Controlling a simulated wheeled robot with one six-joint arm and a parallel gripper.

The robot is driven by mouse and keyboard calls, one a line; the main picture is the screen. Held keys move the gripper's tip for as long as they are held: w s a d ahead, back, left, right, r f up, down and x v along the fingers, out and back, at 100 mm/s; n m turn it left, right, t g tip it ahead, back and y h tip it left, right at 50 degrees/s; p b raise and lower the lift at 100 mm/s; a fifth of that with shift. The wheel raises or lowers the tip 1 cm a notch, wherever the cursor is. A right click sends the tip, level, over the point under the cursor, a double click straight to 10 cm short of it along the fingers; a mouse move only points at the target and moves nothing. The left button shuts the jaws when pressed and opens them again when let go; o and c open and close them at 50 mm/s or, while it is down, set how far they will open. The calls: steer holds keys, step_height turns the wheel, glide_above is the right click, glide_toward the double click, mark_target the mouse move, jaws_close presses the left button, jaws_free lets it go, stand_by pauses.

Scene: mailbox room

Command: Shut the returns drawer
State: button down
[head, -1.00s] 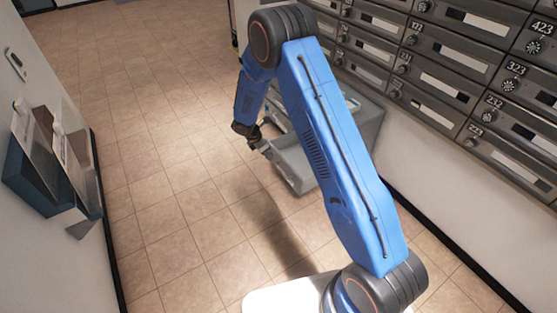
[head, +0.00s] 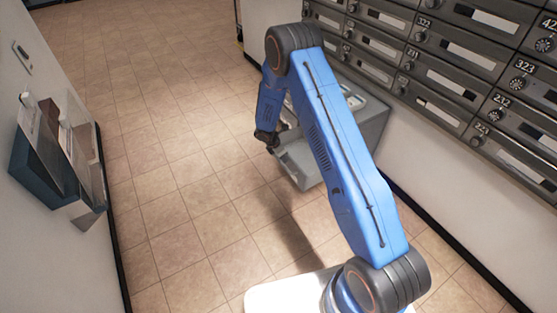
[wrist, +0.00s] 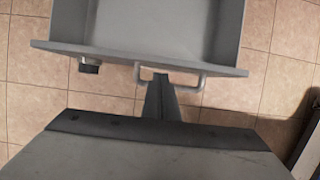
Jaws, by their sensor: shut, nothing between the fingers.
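The returns drawer (head: 300,165) is a grey open-topped box, pulled out from a low grey cabinet (head: 372,130) against the right wall. In the wrist view the drawer's front panel (wrist: 225,65) spans the top, with a pale bar handle (wrist: 198,80) and a small dark knob (wrist: 90,67) on it. My gripper (head: 272,140) is at the drawer's front. Its shut fingers (wrist: 160,80) point at the middle of the front panel, at the handle, and appear to touch or nearly touch it. My blue arm hides part of the drawer and cabinet.
Rows of grey mailboxes (head: 455,80) line the right wall above the cabinet. A wall rack with papers (head: 65,150) juts out on the left. The tiled floor (head: 170,170) between is clear.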

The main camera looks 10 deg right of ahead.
steer(key=shift+w+d, duration=0.1)
steer(key=shift+d, duration=0.3)
steer(key=w+d, duration=0.2)
steer(key=d, duration=0.6)
steer(key=w+d, duration=0.3)
steer(key=d, duration=0.5)
steer(key=shift+w+d, duration=0.15)
steer(key=shift+d, duration=0.05)
